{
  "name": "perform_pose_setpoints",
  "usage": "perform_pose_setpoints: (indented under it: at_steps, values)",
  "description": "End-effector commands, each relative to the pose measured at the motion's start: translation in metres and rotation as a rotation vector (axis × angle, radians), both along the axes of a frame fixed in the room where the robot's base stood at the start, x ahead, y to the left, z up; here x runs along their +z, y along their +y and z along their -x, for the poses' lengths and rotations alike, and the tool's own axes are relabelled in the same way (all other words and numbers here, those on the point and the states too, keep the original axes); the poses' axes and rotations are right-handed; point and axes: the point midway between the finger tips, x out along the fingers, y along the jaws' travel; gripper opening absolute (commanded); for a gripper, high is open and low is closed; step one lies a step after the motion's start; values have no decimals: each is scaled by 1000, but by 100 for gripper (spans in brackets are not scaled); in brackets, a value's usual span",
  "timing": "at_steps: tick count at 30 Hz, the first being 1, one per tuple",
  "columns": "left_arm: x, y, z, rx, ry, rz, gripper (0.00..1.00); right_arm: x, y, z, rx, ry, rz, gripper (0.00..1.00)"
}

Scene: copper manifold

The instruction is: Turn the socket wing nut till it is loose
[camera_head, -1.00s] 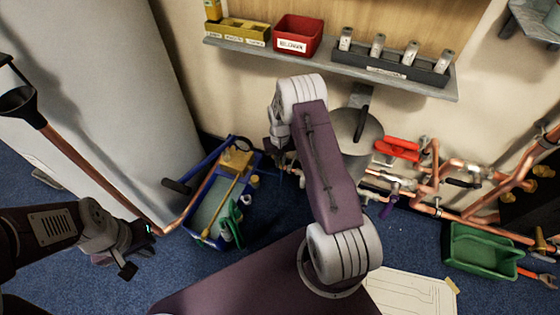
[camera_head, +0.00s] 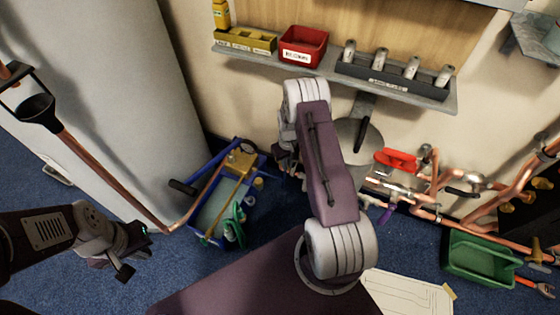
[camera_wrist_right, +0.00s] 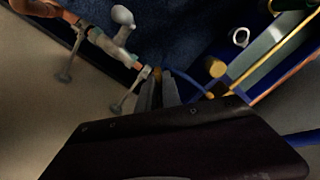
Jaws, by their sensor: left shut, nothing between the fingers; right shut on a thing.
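The socket wing nut (camera_wrist_right: 157,72) appears in the right wrist view as a small brass-coloured piece at the end of the copper pipe run. My right gripper (camera_wrist_right: 158,84) is shut on it, and the fingers hide much of it. In the head view my right gripper (camera_head: 287,160) is left of the pipework, partly covered by my own arm, and the nut cannot be made out there. The copper pipe (camera_wrist_right: 95,35) carries a pale valve (camera_wrist_right: 122,18). My left gripper (camera_head: 132,258) is shut and empty over the blue floor at the left.
A blue tool tote (camera_head: 208,240) stands on the floor below my right gripper. A red-handled valve (camera_head: 396,160) and a green bin (camera_head: 480,257) are to the right. A wall shelf (camera_head: 330,71) holds a red box (camera_head: 303,46).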

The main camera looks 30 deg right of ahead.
Motion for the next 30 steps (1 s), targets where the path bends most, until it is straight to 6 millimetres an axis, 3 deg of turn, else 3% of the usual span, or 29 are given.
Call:
perform_pose_setpoints:
  at_steps: [3, 12, 30]
  values:
    - [13, 0, 0, 0, 0, 0, 0, 3, -8, 3, 101, 3, -1, 0]
    - [25, 0, 0, 0, 0, 0, 0, 1, -23, -1, 385, 1, -1, 0]
    - [26, 0, 0, 0, 0, 0, 0, -1, -44, -17, 920, 0, 0, 0]
